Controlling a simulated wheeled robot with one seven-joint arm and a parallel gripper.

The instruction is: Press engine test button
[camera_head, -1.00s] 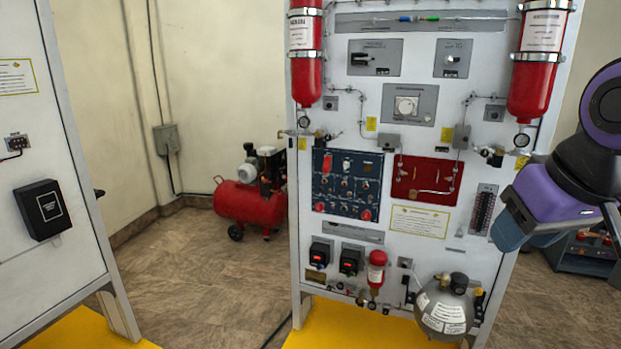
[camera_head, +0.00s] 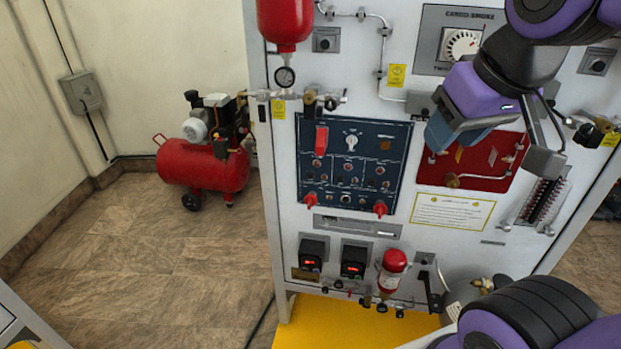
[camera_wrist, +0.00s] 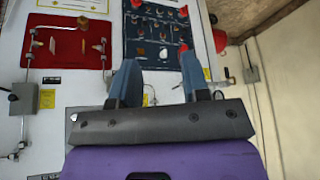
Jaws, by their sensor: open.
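The dark blue control panel (camera_head: 371,156) is on the white training stand, with several small buttons, switches and knobs, a red switch cover (camera_head: 321,140) at its upper left and red knobs along its bottom edge. The labels are too small to read, so I cannot tell which is the engine test button. My gripper (camera_head: 436,140) is open and empty, in front of the stand to the right of the blue panel, overlapping the red panel. In the wrist view, my two blue fingers (camera_wrist: 160,72) are apart, with the blue panel (camera_wrist: 150,30) beyond them, upside down.
The red panel (camera_head: 490,165) is right of the blue one. Valves and pipes (camera_head: 310,98) stick out above it. A red compressor (camera_head: 203,165) stands on open floor at left.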

